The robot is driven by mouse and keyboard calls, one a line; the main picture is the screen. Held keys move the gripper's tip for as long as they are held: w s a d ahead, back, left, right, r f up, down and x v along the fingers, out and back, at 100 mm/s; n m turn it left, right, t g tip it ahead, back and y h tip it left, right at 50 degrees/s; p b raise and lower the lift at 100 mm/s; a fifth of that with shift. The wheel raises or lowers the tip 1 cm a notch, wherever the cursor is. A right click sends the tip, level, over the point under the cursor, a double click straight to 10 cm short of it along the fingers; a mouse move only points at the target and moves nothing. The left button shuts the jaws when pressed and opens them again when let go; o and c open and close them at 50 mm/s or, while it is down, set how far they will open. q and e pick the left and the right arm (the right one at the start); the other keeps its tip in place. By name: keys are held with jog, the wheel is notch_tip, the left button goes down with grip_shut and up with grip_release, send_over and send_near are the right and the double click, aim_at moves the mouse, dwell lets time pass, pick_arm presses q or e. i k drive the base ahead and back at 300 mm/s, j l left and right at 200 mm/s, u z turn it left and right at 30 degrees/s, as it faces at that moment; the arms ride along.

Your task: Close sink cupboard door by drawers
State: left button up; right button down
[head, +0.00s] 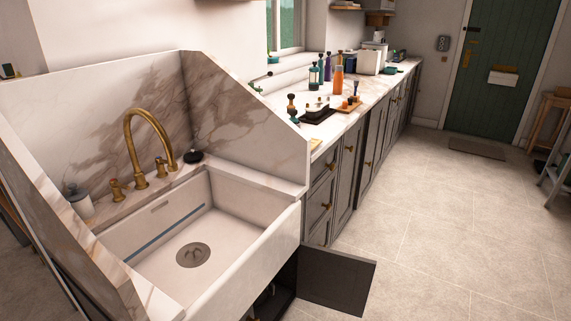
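The sink cupboard door (335,281) is a dark grey panel below the right end of the white sink (270,229). It stands open, swung out over the floor on the drawer side. Part of the dark cupboard inside (271,301) shows to its left, under the sink front. The drawers (320,205), dark grey with brass knobs, are just behind the open door. The door's lower edge runs close to the bottom of the picture. Neither of my grippers is in the head view.
A brass tap (135,140) rises behind the sink between marble splash panels. The marble worktop (345,120) beyond holds several bottles and trays. Tiled floor (440,225) is clear to the right of the door. A stool (550,120) stands at the far right.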

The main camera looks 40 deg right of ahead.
aim_at(331, 280)
jog(key=k+l+u, duration=0.1)
jog(key=l+u, duration=0.2)
jog(key=l, duration=1.4)
jog(key=l+u, duration=0.15)
jog(key=l, duration=0.25)
jog(key=k+l+u, duration=0.15)
jog(key=l, duration=0.25)
jog(key=l+u, duration=0.15)
jog(key=l, duration=0.3)
jog(key=k+l+u, duration=0.15)
jog(key=l, duration=0.2)
jog(key=k+l+u, duration=0.15)
jog(key=l, duration=0.25)
jog(key=k+l+u, duration=0.15)
jog(key=l, duration=0.2)
jog(key=k+l+u, duration=0.15)
jog(key=l, duration=0.2)
jog(key=l+u, duration=0.1)
jog(key=l, duration=0.4)
jog(key=k+l+u, duration=0.1)
jog(key=l, duration=0.45)
jog(key=l+u, duration=0.15)
jog(key=l, duration=0.35)
jog(key=k+l+u, duration=0.1)
jog(key=l, duration=0.4)
jog(key=k, duration=0.05)
